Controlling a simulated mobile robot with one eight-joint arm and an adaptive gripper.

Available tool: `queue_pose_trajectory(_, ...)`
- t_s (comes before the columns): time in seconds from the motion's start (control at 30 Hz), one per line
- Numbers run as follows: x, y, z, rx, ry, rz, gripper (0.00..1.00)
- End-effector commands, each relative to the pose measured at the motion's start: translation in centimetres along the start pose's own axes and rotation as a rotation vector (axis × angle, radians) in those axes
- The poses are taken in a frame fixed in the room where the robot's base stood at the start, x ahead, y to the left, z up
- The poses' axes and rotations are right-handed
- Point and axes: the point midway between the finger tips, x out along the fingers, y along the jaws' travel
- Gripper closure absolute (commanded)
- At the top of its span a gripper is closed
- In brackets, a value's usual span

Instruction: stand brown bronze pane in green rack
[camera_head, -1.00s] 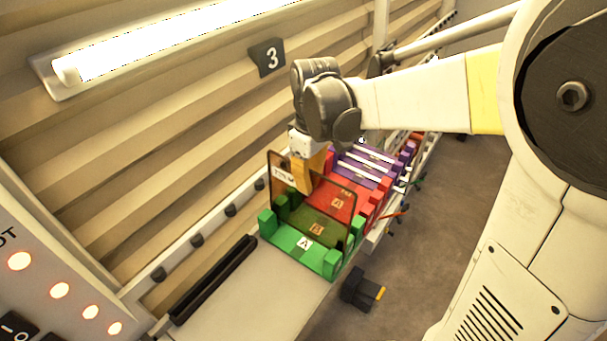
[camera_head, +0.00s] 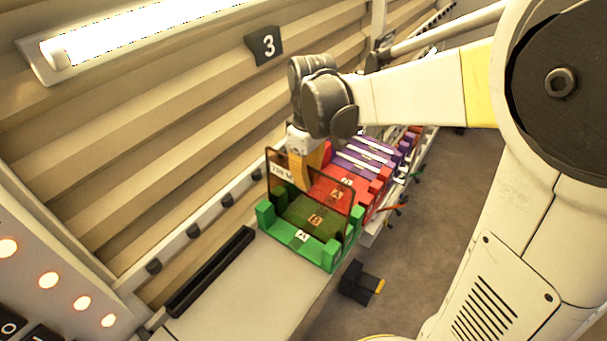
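The brown bronze pane (camera_head: 330,201) is a see-through, dark-edged sheet with a label at its upper left. It stands roughly upright over the green rack (camera_head: 312,249), with its lower part between the rack's end posts. Whether its bottom edge touches the slot floor cannot be told. The green rack has "A" and "B" marks on its base. My gripper (camera_head: 306,172) points down at the pane's top edge, its orange-yellow finger overlapping the pane. It appears shut on the pane; the far finger is hidden.
Red racks (camera_head: 376,188) and purple racks (camera_head: 368,158) line up behind the green one. A black bar (camera_head: 212,272) lies to the left on the pale bench (camera_head: 245,295), whose near part is clear.

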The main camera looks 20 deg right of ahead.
Motion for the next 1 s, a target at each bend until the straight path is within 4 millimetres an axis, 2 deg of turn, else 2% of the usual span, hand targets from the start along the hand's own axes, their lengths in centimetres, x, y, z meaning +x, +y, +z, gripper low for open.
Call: queue_pose_trajectory(1.0,0.64,0.04,-0.01,0.000,0.000,0.000,1.00)
